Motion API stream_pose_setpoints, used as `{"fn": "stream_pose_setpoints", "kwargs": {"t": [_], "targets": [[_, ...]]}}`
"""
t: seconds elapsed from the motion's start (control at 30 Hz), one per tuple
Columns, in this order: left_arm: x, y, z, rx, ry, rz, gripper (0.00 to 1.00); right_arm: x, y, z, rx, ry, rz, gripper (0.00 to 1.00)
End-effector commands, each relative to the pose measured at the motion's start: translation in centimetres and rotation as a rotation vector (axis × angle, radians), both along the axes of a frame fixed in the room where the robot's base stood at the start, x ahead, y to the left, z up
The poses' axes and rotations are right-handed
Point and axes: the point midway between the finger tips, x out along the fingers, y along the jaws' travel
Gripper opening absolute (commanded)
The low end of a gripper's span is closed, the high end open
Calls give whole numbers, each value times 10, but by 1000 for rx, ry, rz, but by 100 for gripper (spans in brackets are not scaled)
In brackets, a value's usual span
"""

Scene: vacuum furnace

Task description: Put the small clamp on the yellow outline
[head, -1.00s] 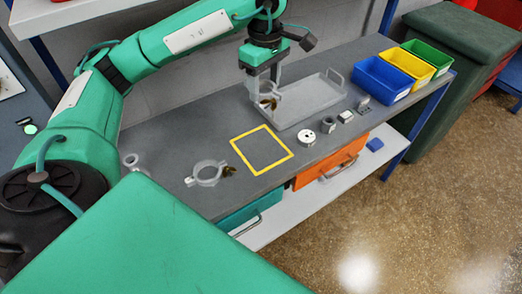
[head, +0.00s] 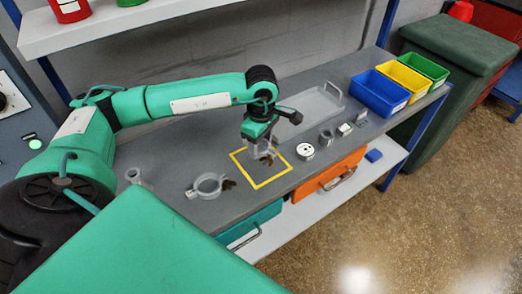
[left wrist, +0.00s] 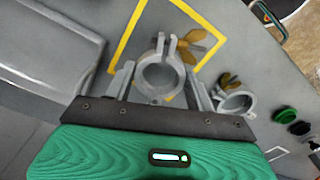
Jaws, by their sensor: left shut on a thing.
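The small clamp, a grey ring with a brass wing nut, is in my left gripper (head: 261,146); it shows in the left wrist view (left wrist: 158,78) between the two fingers. My left gripper is shut on it. The yellow outline (head: 236,160) is a square on the grey bench. The clamp is over the back part of the outline in the head view; whether it touches the bench is hard to tell. The outline also shows behind the clamp in the left wrist view (left wrist: 128,38). My right gripper is not in view.
A larger clamp (head: 196,190) lies left of the outline, its wing nut toward it. A grey tray (head: 325,101) stands behind to the right. Small metal parts, including a white disc (head: 305,151), lie right of the outline. Blue (head: 378,95), yellow and green bins stand at the far right.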

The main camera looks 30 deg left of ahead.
Motion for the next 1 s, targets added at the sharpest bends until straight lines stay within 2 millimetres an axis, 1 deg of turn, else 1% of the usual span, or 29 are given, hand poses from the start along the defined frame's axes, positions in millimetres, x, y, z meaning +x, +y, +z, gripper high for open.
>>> {"fn": "stream_pose_setpoints", "kwargs": {"t": [0.17, 0.3, 0.5, 0.7, 0.73, 0.8, 0.83, 1.0], "targets": [[-1, 0, -22, 0, 4, 0, 32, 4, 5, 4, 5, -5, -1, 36], [-1, 0, -40, 1, 3, 0, 32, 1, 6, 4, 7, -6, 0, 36], [0, 0, -41, 1, 0, -1, 32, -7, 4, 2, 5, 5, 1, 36], [0, 0, -45, 1, 0, -1, 32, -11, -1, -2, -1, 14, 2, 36], [0, 0, -44, 1, 0, -1, 59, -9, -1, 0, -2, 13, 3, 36], [0, 0, -43, 1, 0, -1, 73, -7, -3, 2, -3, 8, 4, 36], [0, 0, -43, 1, 0, -1, 77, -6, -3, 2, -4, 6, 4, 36], [0, 0, -43, 1, 0, 0, 77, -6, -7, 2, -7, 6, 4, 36]]}}
